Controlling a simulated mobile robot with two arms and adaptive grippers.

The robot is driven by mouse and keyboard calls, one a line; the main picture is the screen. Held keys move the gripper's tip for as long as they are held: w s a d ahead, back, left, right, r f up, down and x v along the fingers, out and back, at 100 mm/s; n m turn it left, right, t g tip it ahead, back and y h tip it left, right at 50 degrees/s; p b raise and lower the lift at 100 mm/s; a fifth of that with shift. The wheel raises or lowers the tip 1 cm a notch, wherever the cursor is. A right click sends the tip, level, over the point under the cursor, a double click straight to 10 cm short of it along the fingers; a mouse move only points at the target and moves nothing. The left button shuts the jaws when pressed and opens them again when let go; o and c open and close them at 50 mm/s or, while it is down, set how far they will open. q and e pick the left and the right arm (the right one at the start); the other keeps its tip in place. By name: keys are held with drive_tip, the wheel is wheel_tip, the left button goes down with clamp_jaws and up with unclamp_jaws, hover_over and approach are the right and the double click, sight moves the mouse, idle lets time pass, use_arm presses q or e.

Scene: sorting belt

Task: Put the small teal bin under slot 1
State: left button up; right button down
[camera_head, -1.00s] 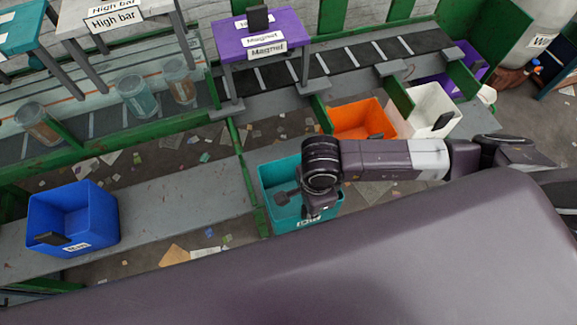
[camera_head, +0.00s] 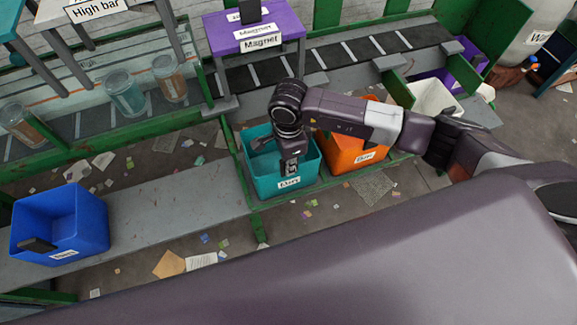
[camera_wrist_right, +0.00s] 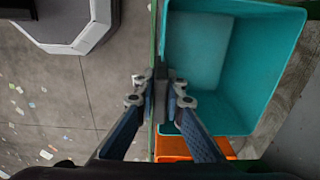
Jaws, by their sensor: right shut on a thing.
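The small teal bin (camera_head: 262,184) is in the middle of the head view, just left of the orange bin. My right gripper (camera_head: 290,180) is over its front wall, beside the labelled side. The right wrist view shows the open teal bin (camera_wrist_right: 238,115) right of my right gripper (camera_wrist_right: 160,95), whose fingers are shut on the bin's rim. The bin looks empty and upright. I cannot tell whether it touches the surface below. No slot number is readable, so I cannot tell which is slot 1. My left gripper is out of view.
An orange bin (camera_head: 350,162) stands close to the teal bin's right, with a white bin (camera_head: 425,95) beyond it. A blue bin (camera_head: 75,232) stands on the grey ledge (camera_head: 180,200) at left. The purple Magnet stand (camera_head: 235,35) is behind.

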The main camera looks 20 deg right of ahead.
drive_tip(key=shift+w, duration=0.1)
drive_tip(key=shift+f, duration=0.2)
drive_tip(key=c, duration=2)
unclamp_jaws()
drive_tip(key=shift+r, duration=0.15)
drive_tip(key=shift+r+p, duration=0.3)
drive_tip(key=shift+p, duration=0.05)
wheel_tip(320, 180, up, 12)
drive_tip(key=p, duration=0.6)
drive_tip(key=shift+f, duration=0.25)
